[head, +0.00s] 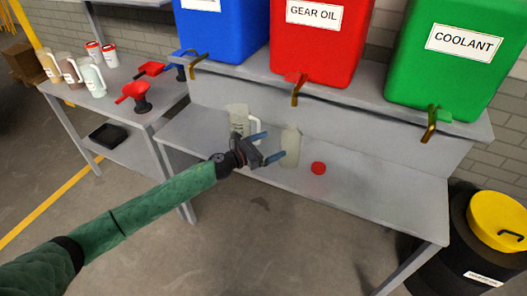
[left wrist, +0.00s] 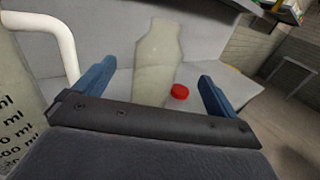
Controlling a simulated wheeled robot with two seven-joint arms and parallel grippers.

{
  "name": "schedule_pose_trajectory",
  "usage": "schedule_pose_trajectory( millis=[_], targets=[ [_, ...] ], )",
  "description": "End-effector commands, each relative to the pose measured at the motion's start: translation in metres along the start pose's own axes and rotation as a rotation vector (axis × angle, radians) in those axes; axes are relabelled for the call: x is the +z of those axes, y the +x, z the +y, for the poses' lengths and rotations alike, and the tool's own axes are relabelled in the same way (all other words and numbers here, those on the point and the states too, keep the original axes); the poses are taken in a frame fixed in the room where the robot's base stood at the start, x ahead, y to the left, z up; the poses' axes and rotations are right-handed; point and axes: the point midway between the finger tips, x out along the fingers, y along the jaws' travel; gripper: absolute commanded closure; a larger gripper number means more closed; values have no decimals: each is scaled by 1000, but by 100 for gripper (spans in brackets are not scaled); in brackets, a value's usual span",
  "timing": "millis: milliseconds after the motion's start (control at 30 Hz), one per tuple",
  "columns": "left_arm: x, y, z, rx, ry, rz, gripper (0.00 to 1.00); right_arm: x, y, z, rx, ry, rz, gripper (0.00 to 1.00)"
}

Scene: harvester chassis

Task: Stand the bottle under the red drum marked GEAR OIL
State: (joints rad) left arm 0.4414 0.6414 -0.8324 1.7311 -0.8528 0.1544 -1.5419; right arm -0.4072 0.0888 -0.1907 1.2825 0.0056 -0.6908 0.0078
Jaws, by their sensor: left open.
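The bottle (head: 290,146) is pale and translucent, has no cap on, and stands upright on the lower shelf, below the red drum marked GEAR OIL (head: 316,45). It also shows in the left wrist view (left wrist: 157,62). The drum's tap (head: 298,88) hangs above and close to the bottle in the head view. My left gripper (head: 264,147) is open, just left of the bottle, with its blue fingers pointing toward it. In the left wrist view the bottle shows between the fingers (left wrist: 155,90); I cannot tell whether they touch it. My right gripper is not in view.
A clear measuring jug (head: 238,119) with a white handle stands close left of the bottle. A red cap (head: 318,168) lies right of it on the shelf (head: 385,190). A blue drum (head: 222,30) and a green COOLANT drum (head: 447,60) flank the red one. The shelf's right part is clear.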

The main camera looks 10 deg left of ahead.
Motion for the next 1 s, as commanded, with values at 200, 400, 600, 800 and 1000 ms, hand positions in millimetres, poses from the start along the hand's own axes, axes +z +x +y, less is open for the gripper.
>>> schedule_pose_trajectory(
  millis=[200, 400, 600, 800, 1000],
  targets=[
    [-1, -20, 0, 1, -1, 0, 4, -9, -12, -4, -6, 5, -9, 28],
    [0, -24, 0, 0, 0, 0, 4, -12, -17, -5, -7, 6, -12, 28],
    [0, -24, 0, 0, -1, 0, 4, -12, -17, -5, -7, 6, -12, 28],
    [0, -24, 0, 0, -2, 0, 4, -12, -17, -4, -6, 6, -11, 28],
    [3, -24, -11, 61, -138, -39, 4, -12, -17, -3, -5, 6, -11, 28]
  ],
)
